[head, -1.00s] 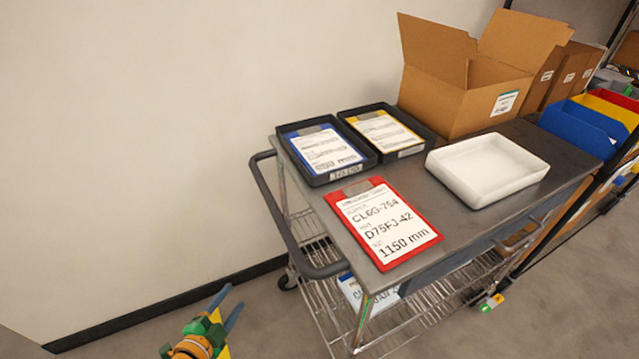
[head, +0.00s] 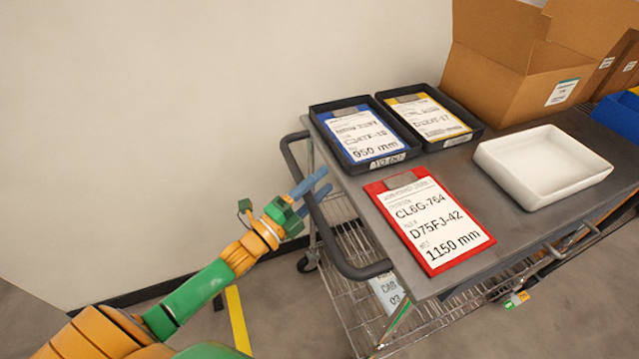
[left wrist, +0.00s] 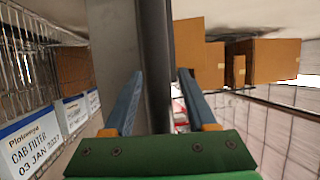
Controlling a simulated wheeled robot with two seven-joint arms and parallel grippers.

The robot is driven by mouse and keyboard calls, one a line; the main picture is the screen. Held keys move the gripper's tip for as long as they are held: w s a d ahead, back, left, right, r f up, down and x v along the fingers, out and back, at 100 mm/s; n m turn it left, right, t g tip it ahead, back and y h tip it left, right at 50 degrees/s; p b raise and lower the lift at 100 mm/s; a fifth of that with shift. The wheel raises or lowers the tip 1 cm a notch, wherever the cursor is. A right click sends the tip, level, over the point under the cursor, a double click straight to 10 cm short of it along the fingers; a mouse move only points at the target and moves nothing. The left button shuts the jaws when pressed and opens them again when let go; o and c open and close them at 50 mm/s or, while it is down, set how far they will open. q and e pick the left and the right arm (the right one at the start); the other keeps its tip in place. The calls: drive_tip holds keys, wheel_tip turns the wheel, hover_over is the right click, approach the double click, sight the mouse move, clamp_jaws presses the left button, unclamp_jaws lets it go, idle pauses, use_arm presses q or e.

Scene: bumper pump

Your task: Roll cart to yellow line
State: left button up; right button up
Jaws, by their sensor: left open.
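The grey metal cart (head: 375,205) stands against the wall, with a dark push handle (head: 340,262) curving out at its left end. The yellow line (head: 238,320) shows on the floor to the left of the cart, partly hidden behind my left arm. My left gripper (head: 312,190) is open at the handle, its blue fingers beside the bar. In the left wrist view the two fingers (left wrist: 155,95) stand apart with a dark upright bar (left wrist: 152,55) between them. I cannot tell whether they touch it. My right gripper is not in view.
On the cart top are a red clipboard (head: 430,222), a black tray with a blue clipboard (head: 365,140), another with a yellow one (head: 435,115), a white tray (head: 545,165) and an open carton (head: 515,70). The lower wire shelf holds labelled boxes. Floor left of the cart is open.

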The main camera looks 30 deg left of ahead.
use_arm(q)
drive_tip(key=shift+c, duration=0.3)
clamp_jaws()
idle(1.1)
